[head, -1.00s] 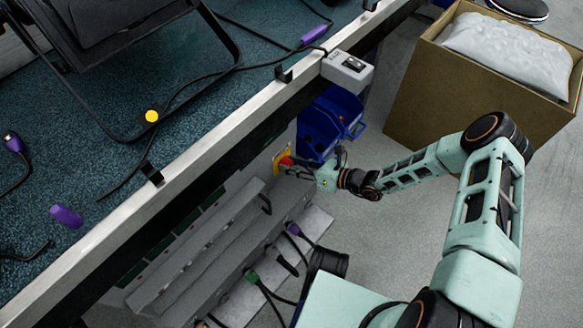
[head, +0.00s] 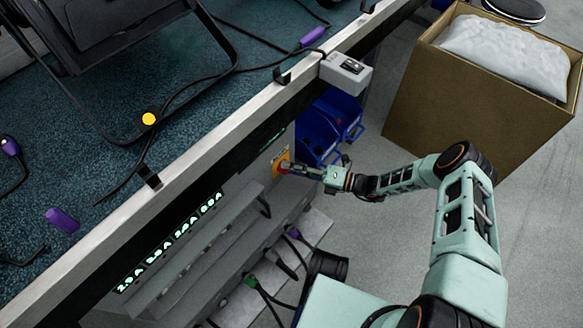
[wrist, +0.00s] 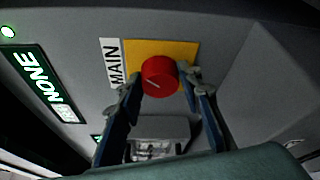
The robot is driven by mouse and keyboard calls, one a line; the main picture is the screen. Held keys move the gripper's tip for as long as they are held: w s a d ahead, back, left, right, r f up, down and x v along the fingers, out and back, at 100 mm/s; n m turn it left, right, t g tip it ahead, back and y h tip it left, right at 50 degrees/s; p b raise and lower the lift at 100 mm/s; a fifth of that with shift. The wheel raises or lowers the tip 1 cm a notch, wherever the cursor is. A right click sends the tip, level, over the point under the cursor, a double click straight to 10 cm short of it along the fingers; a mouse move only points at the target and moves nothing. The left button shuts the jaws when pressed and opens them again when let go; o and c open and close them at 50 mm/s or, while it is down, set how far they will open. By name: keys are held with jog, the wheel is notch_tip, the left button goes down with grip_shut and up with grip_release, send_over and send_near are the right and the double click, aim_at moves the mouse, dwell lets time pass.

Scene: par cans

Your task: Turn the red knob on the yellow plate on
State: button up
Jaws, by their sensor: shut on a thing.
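The red knob (wrist: 159,76) sits on the yellow plate (wrist: 187,49) on a grey panel, beside a white label reading MAIN (wrist: 114,63). A pale line on the knob's face lies aslant in the wrist view. My gripper (wrist: 161,82) has one finger on each side of the knob and is closed on it. In the head view, my gripper (head: 297,171) reaches in from the right, under the table edge, to the knob (head: 282,168). The yellow plate (head: 280,157) shows there only in part.
Green displays (head: 170,243) glow along the panel; one is large in the wrist view (wrist: 44,84). Blue bins (head: 325,130) hang just beyond the plate. A cardboard box (head: 470,100) stands on the floor at the right. Cables and metal ledges (head: 215,240) lie below the panel.

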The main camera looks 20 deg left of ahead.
jog(key=shift+f+m, duration=0.1)
jog(key=shift+m, duration=0.4)
jog(key=shift+y, duration=0.3)
jog(key=o, duration=1.2)
jog(key=shift+c, duration=0.2)
jog(key=shift+d, duration=0.1)
jog(key=w+d, duration=0.1)
jog(key=d, duration=1)
jog(key=shift+w+d, duration=0.15)
jog(key=shift+d, duration=0.2)
